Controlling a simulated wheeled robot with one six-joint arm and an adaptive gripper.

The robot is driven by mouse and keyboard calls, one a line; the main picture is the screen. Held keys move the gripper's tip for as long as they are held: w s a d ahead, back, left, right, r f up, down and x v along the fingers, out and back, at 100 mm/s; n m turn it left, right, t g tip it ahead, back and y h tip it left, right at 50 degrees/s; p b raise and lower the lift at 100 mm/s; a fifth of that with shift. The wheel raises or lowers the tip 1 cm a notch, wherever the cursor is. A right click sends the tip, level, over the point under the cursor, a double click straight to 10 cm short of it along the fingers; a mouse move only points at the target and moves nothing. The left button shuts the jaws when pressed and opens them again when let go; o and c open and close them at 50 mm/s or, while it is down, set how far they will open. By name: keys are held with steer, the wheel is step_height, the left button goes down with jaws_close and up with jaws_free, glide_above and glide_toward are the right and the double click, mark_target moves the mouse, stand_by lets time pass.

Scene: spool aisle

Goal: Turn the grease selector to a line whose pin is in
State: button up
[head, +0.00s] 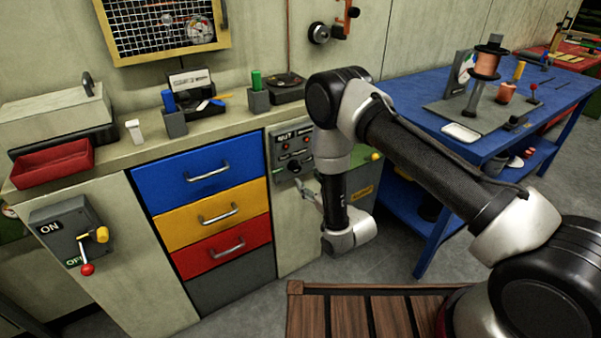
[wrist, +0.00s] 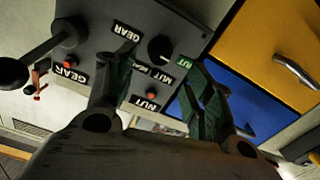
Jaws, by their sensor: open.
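The grey selector panel (wrist: 95,40) fills the upper middle of the wrist view, with its lettering upside down. It bears a round black knob (wrist: 160,49) with a pale mark; I cannot tell surely which label it points at. A red pin (wrist: 71,63) sits by a GEAR label, and another red pin (wrist: 152,95) by a NUT label. My gripper (wrist: 158,64) is open and empty. Its fingers stand to either side of the knob, seemingly short of it; contact is unclear. In the head view the panel (head: 282,158) is partly hidden by my arm.
A black ball-ended lever (wrist: 14,72) reaches in at the wrist view's left. Blue (head: 180,178), yellow (head: 190,222) and red (head: 205,252) drawers are left of the panel. A blue table (head: 425,125) stands right. A wooden slatted platform (head: 345,315) lies in front.

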mark_target(298, 169)
steer(key=x, duration=0.7)
steer(key=shift+w+a+r, duration=0.1)
steer(key=shift+w+a, duration=0.1)
steer(key=shift+w, duration=0.1)
steer(key=c, duration=1)
